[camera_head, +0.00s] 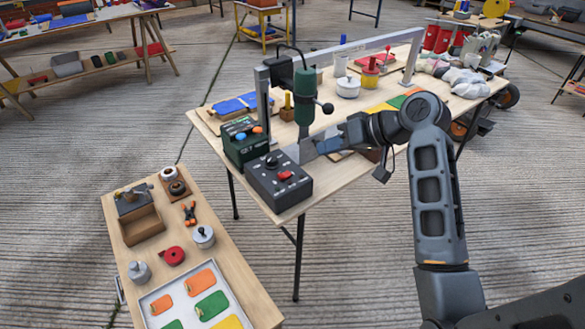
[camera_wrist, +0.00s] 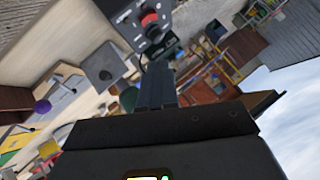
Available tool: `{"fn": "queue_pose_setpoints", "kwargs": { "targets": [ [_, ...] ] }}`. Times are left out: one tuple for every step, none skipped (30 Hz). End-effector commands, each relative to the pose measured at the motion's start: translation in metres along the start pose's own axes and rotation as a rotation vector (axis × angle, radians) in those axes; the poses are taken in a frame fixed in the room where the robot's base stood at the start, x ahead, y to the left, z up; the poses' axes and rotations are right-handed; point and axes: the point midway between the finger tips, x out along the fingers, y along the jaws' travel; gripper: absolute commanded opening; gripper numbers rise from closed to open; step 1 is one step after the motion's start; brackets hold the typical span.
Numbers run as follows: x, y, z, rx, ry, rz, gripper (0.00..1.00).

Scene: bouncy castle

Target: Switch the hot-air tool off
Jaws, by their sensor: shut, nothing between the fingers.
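A dark grey control box (camera_head: 279,181) sits at the near left corner of the work table, with a black knob (camera_head: 272,162) and a red switch (camera_head: 284,175) on top. The box also shows at the top of the wrist view (camera_wrist: 138,25), with its red switch (camera_wrist: 150,19). I cannot tell the switch's position. A green cylindrical tool (camera_head: 304,96), perhaps the hot-air tool, hangs on a metal frame behind the box. My gripper (camera_head: 303,151) is shut and empty, just behind and right of the box. Its fingers (camera_wrist: 155,86) point toward the box in the wrist view.
The metal frame (camera_head: 263,98) rises close by the gripper. A low bench (camera_head: 240,290) with a tray and small parts stands front left. Open floor lies between.

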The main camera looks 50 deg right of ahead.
Motion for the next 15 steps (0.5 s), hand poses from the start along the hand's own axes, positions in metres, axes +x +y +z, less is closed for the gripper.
{"fn": "queue_pose_setpoints", "kwargs": {
  "targets": [
    [0.001,0.0,0.0,0.0,-0.001,0.0,0.0],
    [0.002,0.0,0.0,0.0,-0.001,0.0,0.0],
    [0.005,0.0,0.0,0.0,-0.001,0.0,0.0],
    [0.007,0.0,0.0,0.0,-0.002,0.0,0.0],
    [0.01,0.0,0.0,0.0,-0.002,0.0,0.0],
    [0.015,0.0,0.0,0.001,-0.002,0.0,0.0],
    [0.02,0.0,0.0,0.0,-0.003,0.0,0.0],
    [0.025,0.0,0.0,0.0,-0.003,0.0,0.0],
    [0.032,0.0,0.0,0.0,-0.003,-0.001,0.0],
    [0.038,0.0,0.0,0.0,-0.003,-0.001,0.0],
    [0.043,0.0,0.0,0.0,-0.003,0.0,0.0],
    [0.052,0.0,0.0,0.0,-0.003,0.001,0.0],
    [0.057,0.001,0.0,0.0,-0.003,0.001,0.0],
    [0.063,0.001,-0.001,0.0,-0.002,0.0,0.0],
    [0.071,0.001,-0.001,0.0,-0.002,0.001,0.0]
  ]
}}
